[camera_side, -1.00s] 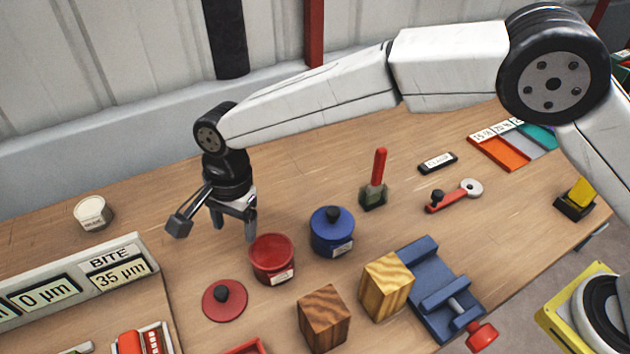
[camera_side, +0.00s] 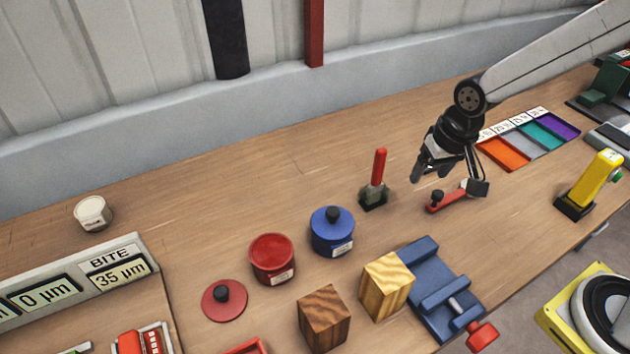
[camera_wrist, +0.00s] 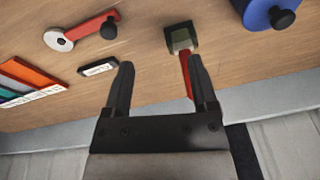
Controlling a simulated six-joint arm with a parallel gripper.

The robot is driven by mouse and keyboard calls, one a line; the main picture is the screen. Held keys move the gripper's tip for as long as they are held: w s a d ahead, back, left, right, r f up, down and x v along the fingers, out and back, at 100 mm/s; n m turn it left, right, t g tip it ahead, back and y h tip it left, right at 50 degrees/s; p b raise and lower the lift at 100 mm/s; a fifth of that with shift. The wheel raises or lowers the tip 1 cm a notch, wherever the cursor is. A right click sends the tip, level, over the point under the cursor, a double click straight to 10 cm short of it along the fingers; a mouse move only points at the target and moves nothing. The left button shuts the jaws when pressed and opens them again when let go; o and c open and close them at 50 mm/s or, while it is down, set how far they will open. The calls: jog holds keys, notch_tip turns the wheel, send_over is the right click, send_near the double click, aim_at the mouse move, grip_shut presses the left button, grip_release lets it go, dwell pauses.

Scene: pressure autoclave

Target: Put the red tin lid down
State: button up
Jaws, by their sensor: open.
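The red tin lid (camera_side: 225,299), a flat red disc with a black knob, lies on the bench at the lower left in the side view. The open red tin (camera_side: 272,258) stands just right of and behind it, apart from the lid. My gripper (camera_side: 432,172) is open and empty, far to the right of the lid, above the bench near the red-handled tool. In the wrist view my gripper (camera_wrist: 160,80) shows its two fingers apart with nothing held between them. The lid is not in the wrist view.
The blue lidded tin (camera_side: 332,232) stands right of the red tin. A red-handled tool (camera_side: 376,180) stands upright in a green block. A red lever (camera_side: 455,196) lies below my gripper. Wooden blocks (camera_side: 388,286) and a blue vise (camera_side: 440,290) are in front.

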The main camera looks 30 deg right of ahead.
jog(key=s+d+f+n, duration=0.1)
jog(key=s+d+n, duration=0.1)
jog(key=s+d, duration=0.3)
jog(key=shift+s+d, duration=0.15)
jog(key=shift+s, duration=0.8)
